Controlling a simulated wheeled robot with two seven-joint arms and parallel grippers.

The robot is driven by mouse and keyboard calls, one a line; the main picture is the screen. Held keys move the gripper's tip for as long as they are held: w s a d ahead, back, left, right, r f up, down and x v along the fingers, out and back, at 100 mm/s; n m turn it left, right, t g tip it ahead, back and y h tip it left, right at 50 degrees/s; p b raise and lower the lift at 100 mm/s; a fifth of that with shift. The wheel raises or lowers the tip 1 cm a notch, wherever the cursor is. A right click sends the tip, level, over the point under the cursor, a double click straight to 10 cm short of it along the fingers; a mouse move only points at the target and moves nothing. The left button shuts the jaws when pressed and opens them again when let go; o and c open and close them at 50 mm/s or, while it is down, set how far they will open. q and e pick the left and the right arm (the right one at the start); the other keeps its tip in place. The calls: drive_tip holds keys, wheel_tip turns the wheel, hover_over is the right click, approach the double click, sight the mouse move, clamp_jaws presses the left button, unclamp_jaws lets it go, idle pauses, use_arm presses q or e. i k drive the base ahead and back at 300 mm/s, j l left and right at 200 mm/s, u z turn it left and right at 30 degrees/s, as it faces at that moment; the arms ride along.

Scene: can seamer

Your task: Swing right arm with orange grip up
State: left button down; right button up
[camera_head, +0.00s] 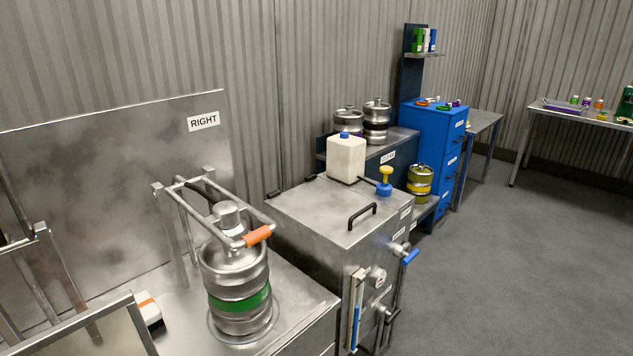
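The right arm of the machine is a tubular metal swing frame (205,212), beside the back plate's RIGHT sign (203,121). Its orange grip (257,236) is at the front end, lowered across the top of a keg. The steel keg (236,278) with a green band stands upright on a round plate, under the frame's metal head (228,214). Neither of my grippers shows in this view.
A steel cabinet (322,216) with a black handle, a white jug (346,158) and a blue-handled valve (410,256) stands right of the keg. A blue drawer cabinet (434,140) and tables are farther back. Grey floor at right is clear.

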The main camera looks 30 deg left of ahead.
sight(226, 227)
drive_tip(key=u, duration=1.55)
